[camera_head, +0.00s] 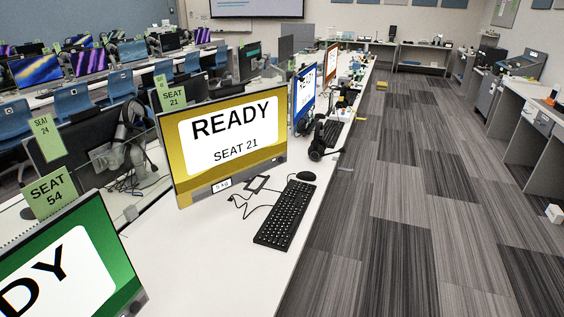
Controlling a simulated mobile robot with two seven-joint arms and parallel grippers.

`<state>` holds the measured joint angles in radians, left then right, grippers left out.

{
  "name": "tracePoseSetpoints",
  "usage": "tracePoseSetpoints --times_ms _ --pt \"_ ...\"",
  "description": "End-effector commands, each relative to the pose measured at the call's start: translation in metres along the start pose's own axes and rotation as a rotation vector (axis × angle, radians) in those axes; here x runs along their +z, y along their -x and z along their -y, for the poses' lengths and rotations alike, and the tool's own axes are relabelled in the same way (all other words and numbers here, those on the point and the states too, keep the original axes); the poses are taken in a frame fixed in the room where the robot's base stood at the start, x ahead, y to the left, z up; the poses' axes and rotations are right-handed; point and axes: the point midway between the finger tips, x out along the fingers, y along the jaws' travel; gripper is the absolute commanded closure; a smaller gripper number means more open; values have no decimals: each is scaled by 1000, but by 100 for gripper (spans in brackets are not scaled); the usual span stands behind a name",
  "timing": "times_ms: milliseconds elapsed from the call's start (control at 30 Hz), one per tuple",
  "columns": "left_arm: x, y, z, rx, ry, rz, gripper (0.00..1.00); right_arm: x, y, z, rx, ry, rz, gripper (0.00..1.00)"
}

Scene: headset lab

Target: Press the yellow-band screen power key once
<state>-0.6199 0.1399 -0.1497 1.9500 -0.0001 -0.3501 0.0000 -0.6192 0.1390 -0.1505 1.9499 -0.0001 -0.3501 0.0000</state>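The yellow-band screen (228,143) stands upright on the white desk near the middle of the view. It is lit and reads "READY" and "SEAT 21" on a white panel with a yellow border. A small dark spot (281,159) on its lower right bezel may be the power key, but it is too small to tell. A small white label (222,186) sits at its lower edge. Neither of my grippers is in view.
A green-bordered screen (72,262) stands at the front left, and a blue-bordered one (305,97) stands behind. A black keyboard (286,214), mouse (306,176) and cable lie before the yellow screen. A headset (318,140) is farther back.

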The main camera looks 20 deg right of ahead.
Motion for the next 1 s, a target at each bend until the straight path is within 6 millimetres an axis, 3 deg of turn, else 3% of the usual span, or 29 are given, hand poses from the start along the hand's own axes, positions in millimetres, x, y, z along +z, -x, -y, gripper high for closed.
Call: tracePoseSetpoints --times_ms 33,167,1000 --pt "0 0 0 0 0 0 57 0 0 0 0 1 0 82" --pt "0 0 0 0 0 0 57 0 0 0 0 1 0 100" --pt "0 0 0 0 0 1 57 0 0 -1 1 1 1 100"
